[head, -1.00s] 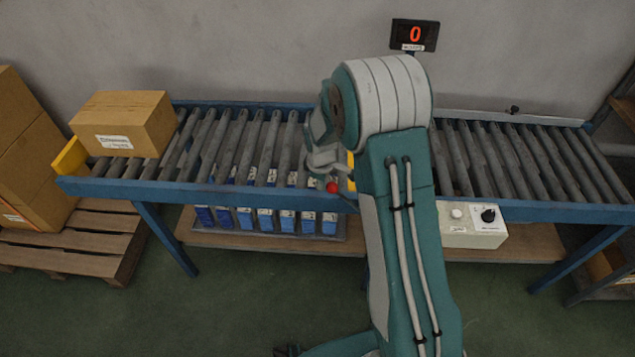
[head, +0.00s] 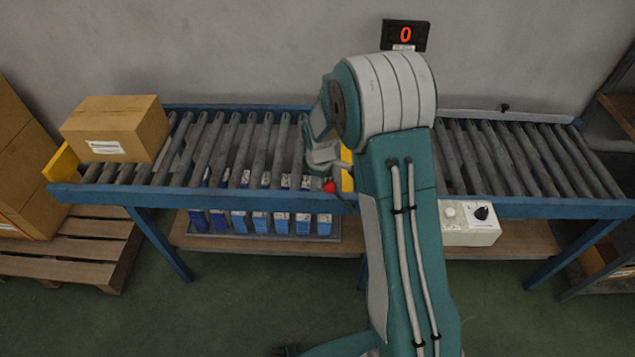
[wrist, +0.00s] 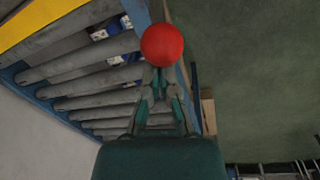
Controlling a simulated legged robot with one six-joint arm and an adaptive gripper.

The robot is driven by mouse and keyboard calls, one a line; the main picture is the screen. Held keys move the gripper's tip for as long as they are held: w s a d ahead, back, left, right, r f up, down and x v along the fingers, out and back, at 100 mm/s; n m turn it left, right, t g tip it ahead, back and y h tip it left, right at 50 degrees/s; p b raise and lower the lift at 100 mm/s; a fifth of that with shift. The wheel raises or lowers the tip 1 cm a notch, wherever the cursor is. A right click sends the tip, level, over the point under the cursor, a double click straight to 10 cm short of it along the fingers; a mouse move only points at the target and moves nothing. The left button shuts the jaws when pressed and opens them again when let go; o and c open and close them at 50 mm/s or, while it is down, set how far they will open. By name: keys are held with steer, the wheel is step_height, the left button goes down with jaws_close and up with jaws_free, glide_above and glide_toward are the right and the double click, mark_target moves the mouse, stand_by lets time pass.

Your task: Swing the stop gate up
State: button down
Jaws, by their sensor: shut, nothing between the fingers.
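The stop gate (head: 347,180) is a yellow plate across the roller conveyor, partly hidden behind my arm in the head view. Part of a yellow bar (wrist: 38,22) also shows at the top left of the wrist view. A red ball knob (head: 330,187) sits at the conveyor's front rail beside the yellow plate. My gripper (wrist: 160,72) is shut and empty, with its fingertips right at the red knob (wrist: 162,45) in the wrist view. I cannot tell whether they touch it. In the head view my gripper (head: 328,165) is just above and left of the knob.
A cardboard box (head: 115,128) rests on the conveyor's left end by a yellow end stop (head: 62,165). Blue cartons (head: 260,222) stand on the shelf below. A control box (head: 470,222) hangs at the front right. A counter display (head: 405,35) reads 0. The right rollers are empty.

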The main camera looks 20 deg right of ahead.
steer(key=shift+s+d+r, duration=0.15)
steer(key=shift+d+r, duration=0.1)
steer(key=shift+d, duration=0.2)
steer(key=shift+s+d+r, duration=0.15)
steer(key=shift+d+r, duration=0.1)
steer(key=shift+d, duration=0.2)
steer(key=s+d+t+y, duration=0.2)
steer(key=d+y, duration=0.3)
steer(key=d, duration=0.3)
steer(key=s+d+t+y, duration=0.2)
steer(key=d+y, duration=0.4)
steer(key=d, duration=0.3)
steer(key=shift+s+f+m, duration=0.4)
steer(key=shift+s, duration=0.4)
steer(key=shift+s+d+f, duration=0.1)
steer(key=shift+f, duration=0.05)
